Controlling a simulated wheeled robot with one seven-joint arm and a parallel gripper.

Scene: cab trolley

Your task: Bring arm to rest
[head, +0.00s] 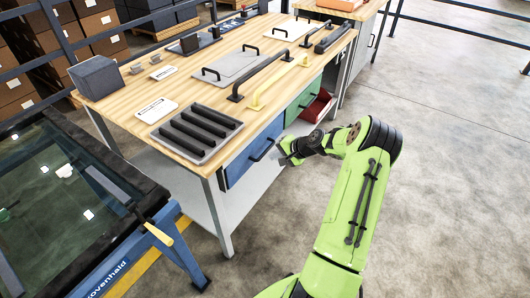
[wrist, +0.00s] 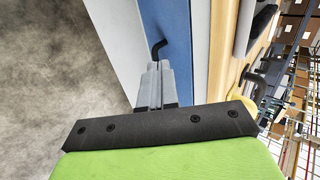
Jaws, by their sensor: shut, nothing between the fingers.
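My green arm reaches in from the lower right of the head view, bent at its elbow. My gripper (head: 289,155) is in front of the workbench, close to the blue drawer (head: 237,168) and its black handle (head: 262,150). In the wrist view my gripper (wrist: 157,64) has its grey fingers together with nothing held. The blue drawer front (wrist: 190,45) and the black handle (wrist: 157,48) lie just beyond the fingertips. I cannot tell whether the fingertips touch the handle.
The workbench (head: 150,95) carries a ribbed tray (head: 196,133), a grey box (head: 96,78) and several handles. A red drawer (head: 317,106) stands partly open beside the green drawer (head: 303,101). A blue-framed glass trolley (head: 75,200) is at left. The floor at right is clear.

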